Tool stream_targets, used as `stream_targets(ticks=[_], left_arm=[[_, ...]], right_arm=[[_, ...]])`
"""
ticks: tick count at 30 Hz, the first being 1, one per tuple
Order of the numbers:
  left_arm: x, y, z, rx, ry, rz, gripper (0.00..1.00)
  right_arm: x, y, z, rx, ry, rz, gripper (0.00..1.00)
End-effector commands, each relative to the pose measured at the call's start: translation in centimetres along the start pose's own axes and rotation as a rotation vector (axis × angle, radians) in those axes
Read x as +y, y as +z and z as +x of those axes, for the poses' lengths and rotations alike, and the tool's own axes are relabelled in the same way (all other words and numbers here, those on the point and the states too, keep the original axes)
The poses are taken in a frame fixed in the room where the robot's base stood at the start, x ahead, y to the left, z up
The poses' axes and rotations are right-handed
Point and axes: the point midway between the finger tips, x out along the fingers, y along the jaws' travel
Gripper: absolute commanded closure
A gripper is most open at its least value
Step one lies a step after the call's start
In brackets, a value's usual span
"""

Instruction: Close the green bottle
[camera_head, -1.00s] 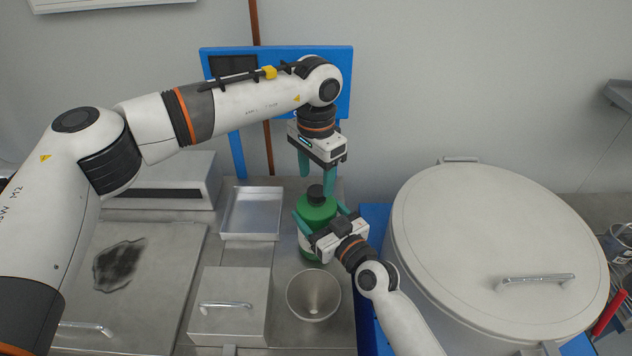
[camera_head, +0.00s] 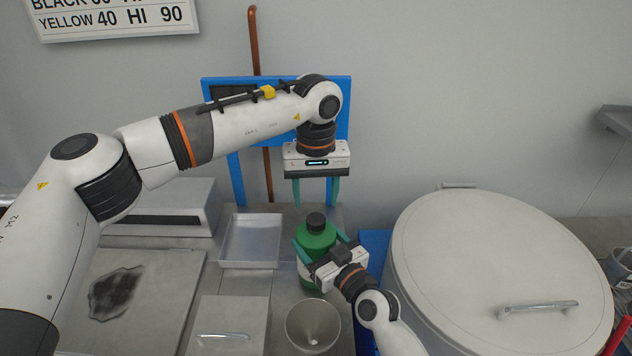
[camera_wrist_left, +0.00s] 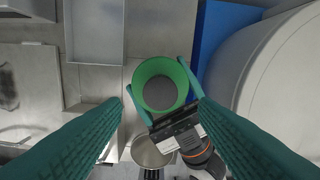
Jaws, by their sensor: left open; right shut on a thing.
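The green bottle (camera_head: 317,237) stands upright on the metal counter, with a pale label low on its side. A black cap (camera_head: 315,221) sits on its top; how tightly it sits cannot be told. In the left wrist view the dark cap (camera_wrist_left: 160,93) shows from above, ringed by the green bottle (camera_wrist_left: 160,64). My right gripper (camera_head: 317,240) is shut on the bottle's body from the front right. My left gripper (camera_head: 316,204) is open and empty, pointing down above the cap, its teal fingers apart and not touching it.
A shallow metal tray (camera_head: 251,263) lies left of the bottle. A metal funnel or bowl (camera_head: 313,318) and a lidded box (camera_head: 228,313) are in front. A large lidded drum (camera_head: 500,240) stands close on the right. A blue frame (camera_head: 236,165) stands behind the left arm.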

Motion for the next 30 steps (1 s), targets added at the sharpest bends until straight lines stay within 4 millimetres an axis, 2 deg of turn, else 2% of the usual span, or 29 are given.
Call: stream_targets(ticks=[3,30], left_arm=[[-0.1,0.0,-0.2,0.001,-0.001,-0.275,0.46],[-0.1,0.0,-1.4,0.000,0.001,-2.390,0.46]], right_arm=[[0.0,0.0,0.0,0.000,0.000,0.000,0.88],[0.0,0.0,0.0,-0.001,0.000,0.000,0.88]])
